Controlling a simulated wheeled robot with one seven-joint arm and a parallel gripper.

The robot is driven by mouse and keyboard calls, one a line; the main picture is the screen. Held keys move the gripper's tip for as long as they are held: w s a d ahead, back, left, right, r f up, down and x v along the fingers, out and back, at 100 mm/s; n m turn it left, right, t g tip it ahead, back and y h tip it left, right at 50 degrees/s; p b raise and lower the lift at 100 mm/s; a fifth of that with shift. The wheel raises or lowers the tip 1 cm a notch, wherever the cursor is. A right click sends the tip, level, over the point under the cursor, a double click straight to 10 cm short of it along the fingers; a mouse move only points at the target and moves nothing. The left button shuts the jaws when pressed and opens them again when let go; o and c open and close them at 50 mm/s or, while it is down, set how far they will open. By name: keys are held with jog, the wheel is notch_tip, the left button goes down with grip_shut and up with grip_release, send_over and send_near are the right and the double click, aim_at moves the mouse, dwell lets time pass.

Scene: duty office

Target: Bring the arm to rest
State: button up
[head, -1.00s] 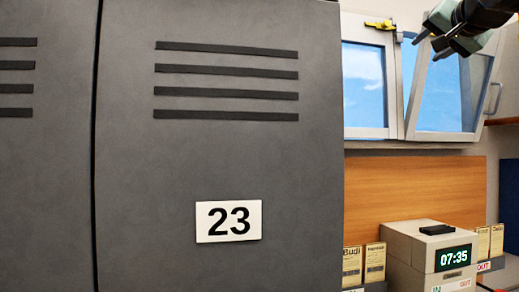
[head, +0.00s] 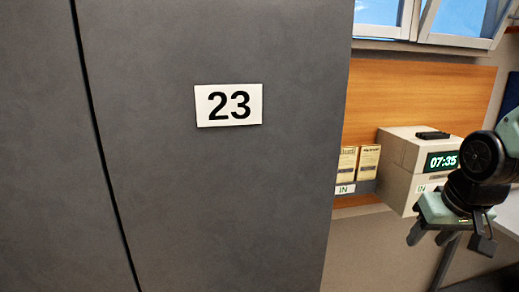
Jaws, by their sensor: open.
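My gripper (head: 449,240) is at the right of the head view, pointing down. Its fingers are apart and nothing is between them. It hangs in front of the lower part of the beige time clock (head: 402,152), whose display reads 07:35. My arm bends down to it from the right edge. I cannot tell whether the gripper touches anything behind it.
A dark grey locker (head: 215,190) numbered 23 fills the left and middle. Card racks with cards (head: 368,162) stand beside the clock against a wooden panel (head: 425,88). Windows (head: 455,15) are above. A pale tabletop (head: 508,212) lies at the right edge.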

jog(key=s+f+g, duration=0.2)
jog(key=s+f, duration=0.2)
jog(key=s, duration=0.1)
jog(key=s+a+f+n+g+b, duration=0.1)
jog(key=s+a+f+n+b, duration=0.2)
jog(key=s+a, duration=0.3)
jog(key=s+a+f+n+g+b, duration=0.1)
jog(key=s+a+f+n+b, duration=0.2)
jog(key=a, duration=0.9)
jog(key=s+n+b, duration=0.2)
jog(key=s, duration=0.2)
jog(key=shift+s+a+n+y, duration=0.3)
